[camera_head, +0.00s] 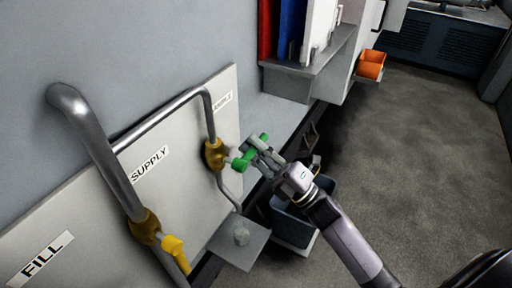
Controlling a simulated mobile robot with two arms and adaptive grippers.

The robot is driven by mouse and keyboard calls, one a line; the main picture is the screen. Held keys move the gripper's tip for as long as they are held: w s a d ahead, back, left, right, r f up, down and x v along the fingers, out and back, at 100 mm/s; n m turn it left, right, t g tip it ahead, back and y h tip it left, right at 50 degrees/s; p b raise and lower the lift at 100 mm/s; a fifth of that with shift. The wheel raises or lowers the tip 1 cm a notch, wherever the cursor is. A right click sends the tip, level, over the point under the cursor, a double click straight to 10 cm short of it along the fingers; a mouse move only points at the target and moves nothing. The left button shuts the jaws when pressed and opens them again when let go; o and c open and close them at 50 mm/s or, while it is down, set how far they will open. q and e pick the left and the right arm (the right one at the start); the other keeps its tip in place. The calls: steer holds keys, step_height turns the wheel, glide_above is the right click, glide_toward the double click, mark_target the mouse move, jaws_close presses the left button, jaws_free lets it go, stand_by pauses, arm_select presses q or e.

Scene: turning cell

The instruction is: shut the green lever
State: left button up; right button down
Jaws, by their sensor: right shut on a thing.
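The green lever (241,164) sits on a brass valve (214,154) on a pipe, to the right of the SUPPLY label (150,163). My right gripper (257,149) is at the lever, with green showing on both sides of its fingers. It is shut on the lever, and the fingers hide part of it. My left gripper is not in view.
A yellow lever (174,248) is on another brass valve (145,226) at lower left, near the FILL label (41,258). A small grey shelf (238,254) juts out below the green lever. A dark bin (292,226) stands beneath my right arm. Open floor lies at right.

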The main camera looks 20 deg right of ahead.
steer(key=shift+r, duration=0.1)
steer(key=c, duration=1.6)
jaws_free()
steer(key=shift+o, duration=0.2)
steer(key=v, duration=1.2)
steer(key=shift+d, duration=0.1)
